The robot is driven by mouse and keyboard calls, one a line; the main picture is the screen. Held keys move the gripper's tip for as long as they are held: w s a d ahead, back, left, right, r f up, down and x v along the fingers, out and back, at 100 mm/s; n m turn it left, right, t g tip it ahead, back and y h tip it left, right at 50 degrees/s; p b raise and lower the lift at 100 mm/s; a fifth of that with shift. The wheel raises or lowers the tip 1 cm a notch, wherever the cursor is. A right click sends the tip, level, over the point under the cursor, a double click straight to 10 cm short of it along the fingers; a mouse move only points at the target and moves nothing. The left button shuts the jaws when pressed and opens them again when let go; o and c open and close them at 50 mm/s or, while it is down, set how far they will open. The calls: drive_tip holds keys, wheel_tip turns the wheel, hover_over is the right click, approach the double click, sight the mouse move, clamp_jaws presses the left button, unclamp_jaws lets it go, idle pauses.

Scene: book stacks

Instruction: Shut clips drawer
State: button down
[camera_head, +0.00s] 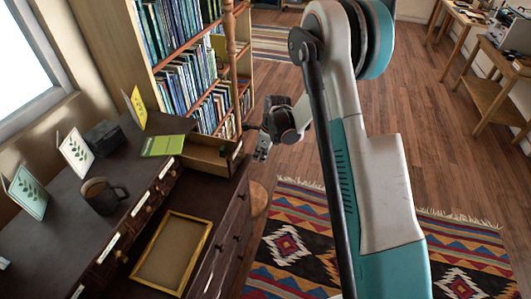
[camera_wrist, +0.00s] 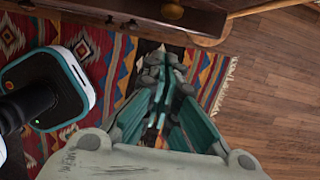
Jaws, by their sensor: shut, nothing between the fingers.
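A small drawer (camera_head: 207,157) stands pulled out from the far end of the dark desk's upper row. Its brown inside shows, with a small dark green item near its front end. I cannot read its label, so I cannot tell if it is the clips drawer. My gripper (camera_head: 261,156) is just right of the drawer's front, apart from it in the picture, with its fingers pointing down. In the wrist view my gripper's fingers (camera_wrist: 171,62) are together and empty above the rug, with a dark wooden front (camera_wrist: 130,8) along the top edge.
The desk holds a mug (camera_head: 103,195), a green booklet (camera_head: 163,145), standing cards and a framed tray (camera_head: 174,252). More labelled drawers line its front. A bookcase (camera_head: 185,75) stands behind. A patterned rug (camera_head: 290,240) and open wooden floor lie to the right.

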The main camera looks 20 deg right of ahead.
drive_tip(key=shift+w+a+r, duration=0.1)
drive_tip(key=shift+w+a, duration=0.3)
drive_tip(key=shift+a, duration=0.2)
drive_tip(key=shift+w+a+r, duration=0.1)
drive_tip(key=shift+w+a, duration=0.25)
drive_tip(key=shift+a, duration=0.25)
drive_tip(key=shift+a, duration=0.1)
drive_tip(key=w+a, duration=0.4)
drive_tip(key=a, duration=0.2)
drive_tip(key=w+a+b, duration=0.1)
drive_tip(key=w+a, duration=0.3)
drive_tip(key=a, duration=0.2)
drive_tip(key=w+a, duration=0.5)
drive_tip(key=shift+a, duration=0.4)
drive_tip(key=shift+d, duration=0.1)
